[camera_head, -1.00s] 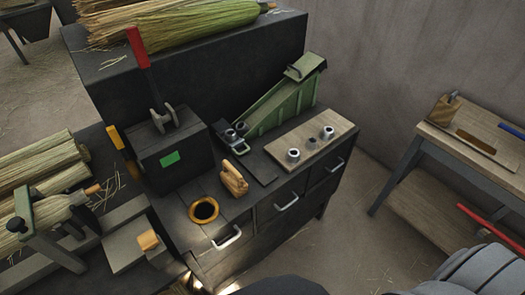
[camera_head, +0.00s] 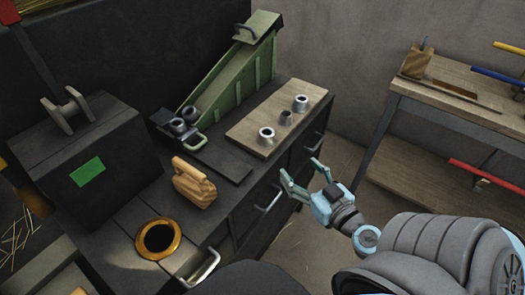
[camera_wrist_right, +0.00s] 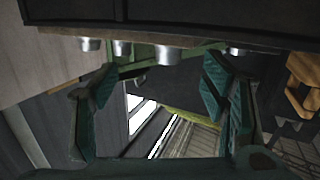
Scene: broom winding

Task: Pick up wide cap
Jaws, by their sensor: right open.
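The near and far ones look wider; I cannot tell which is the wide cap. My right gripper (camera_head: 302,171) is open and empty, in front of the cabinet drawers and apart from the caps. In the right wrist view, its two fingers (camera_wrist_right: 158,88) are spread, with several metal caps along the top, one of them a cap (camera_wrist_right: 167,55). My left gripper is not in view.
A green chute (camera_head: 233,67) with two dark cylinders (camera_head: 183,122) at its foot stands behind the board. A tan wooden block (camera_head: 193,184) and a brass-rimmed hole (camera_head: 158,238) are to the left. Drawer handles (camera_head: 268,200) stick out near my right gripper. A workbench (camera_head: 450,90) stands right.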

